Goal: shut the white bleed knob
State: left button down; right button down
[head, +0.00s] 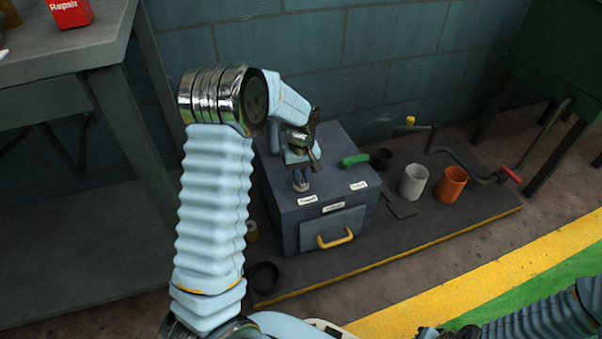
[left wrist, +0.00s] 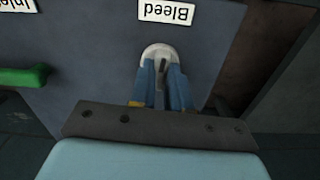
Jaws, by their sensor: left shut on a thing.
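The white bleed knob (left wrist: 157,51) sits on the grey box's top, just by the "Bleed" label (left wrist: 166,11), which reads upside down in the left wrist view. My left gripper (left wrist: 160,75) is shut on the knob, with one blue finger on each side of it. In the head view my left gripper (head: 301,183) reaches down to the left part of the box top (head: 335,185). The fingers and wrist hide most of the knob there. Dark parts at the bottom right of the head view look like my right arm's end (head: 430,332), cut off by the edge.
A green handle (head: 355,160) lies on the box's right side. The box front has a yellow handle (head: 334,238). A white cup (head: 413,182), an orange cup (head: 451,185) and a red-tipped crank (head: 510,173) stand to the right. A grey table (head: 75,45) is at left.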

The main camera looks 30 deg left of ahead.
pick_arm(q)
jog(key=shift+n, duration=0.5)
jog(key=c, duration=1.1)
grip_release()
notch_tip(320, 180, up, 14)
jog(key=p, duration=0.3)
jog(key=shift+f, duration=0.1)
